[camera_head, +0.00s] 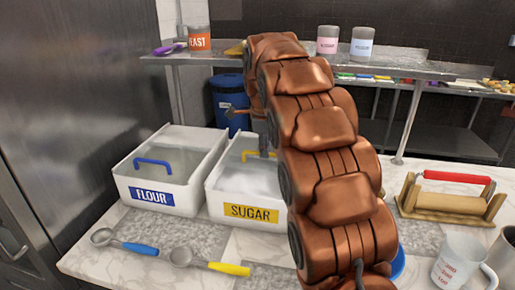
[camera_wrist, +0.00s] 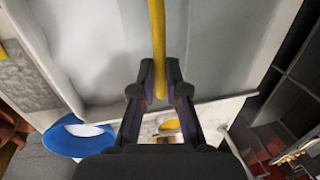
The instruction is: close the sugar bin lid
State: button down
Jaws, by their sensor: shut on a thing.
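The sugar bin (camera_head: 217,197) is a white box with a yellow SUGAR label (camera_head: 250,213) on its front. It stands on the counter in the head view, partly hidden by my arm. Its lid's yellow handle (camera_head: 247,154) shows at the upper part of the bin. In the wrist view the yellow handle (camera_wrist: 157,45) runs between the two fingers of my gripper (camera_wrist: 160,75), which is shut on it. A pale, smooth surface lies below the handle. How far the lid is open is hard to tell.
A flour bin (camera_head: 122,182) with a blue handle stands left of the sugar bin. Two scoops (camera_head: 135,246) (camera_head: 215,265) lie in front. A rolling-pin stand (camera_head: 450,205) and measuring cup (camera_head: 455,262) are at right. A blue bowl (camera_wrist: 62,143) shows in the wrist view.

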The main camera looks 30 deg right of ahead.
jog(key=s+a+b, duration=0.3)
jog(key=s+a, duration=0.4)
jog(key=s, duration=0.1)
jog(key=shift+s, duration=0.35)
jog(key=c, duration=1.2)
grip_release()
jog(key=shift+s, duration=0.1)
jog(key=shift+r, duration=0.1)
notch_tip(320, 180, up, 7)
jog(key=s, duration=0.1)
jog(key=shift+a, duration=0.45)
jog(key=shift+r, duration=0.1)
jog(key=shift+s, duration=0.1)
